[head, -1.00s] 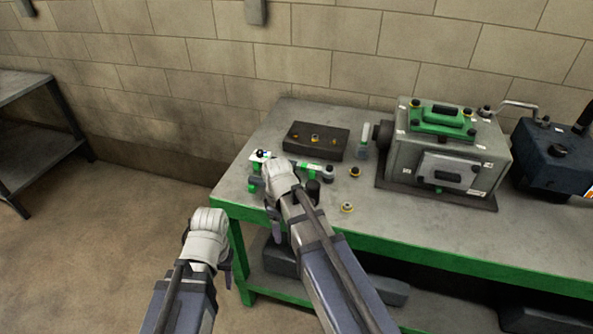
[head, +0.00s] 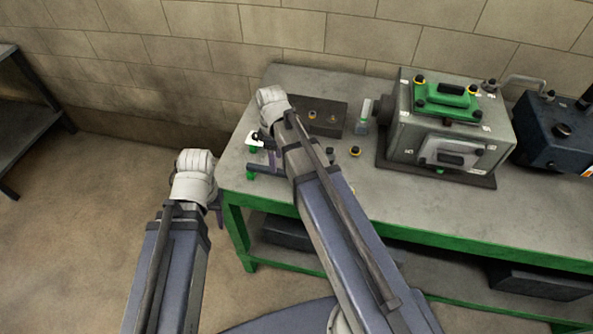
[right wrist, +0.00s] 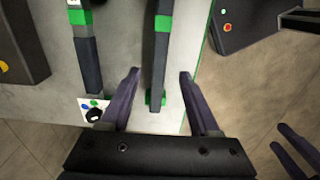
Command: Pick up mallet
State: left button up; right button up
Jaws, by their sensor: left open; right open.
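My right gripper (head: 268,128) is over the bench's left end, mostly hidden behind its own hand in the head view. In the right wrist view its jaws (right wrist: 159,75) are open and empty. A long dark bar with green bands (right wrist: 160,45) lies between and beyond the fingers, its green end (right wrist: 155,100) near the left finger. A second dark bar with a green band (right wrist: 88,55) lies left of it. I cannot tell which is the mallet; its head is not clearly visible. My left gripper (head: 214,206) is open, off the bench's left edge.
A blue unit (head: 560,130) stands at right. The bench's front middle is clear.

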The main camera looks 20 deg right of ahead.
aim_at(279, 173)
jog(key=shift+f+b, duration=0.65)
jog(key=shift+f, duration=0.05)
jog(key=shift+f+b, duration=0.65)
jog(key=shift+f, duration=0.05)
jog(key=shift+r, duration=0.1)
jog(key=f+b, duration=0.5)
jog(key=shift+d+f, duration=0.15)
jog(key=shift+d, duration=0.05)
grip_shut()
dwell(0.4)
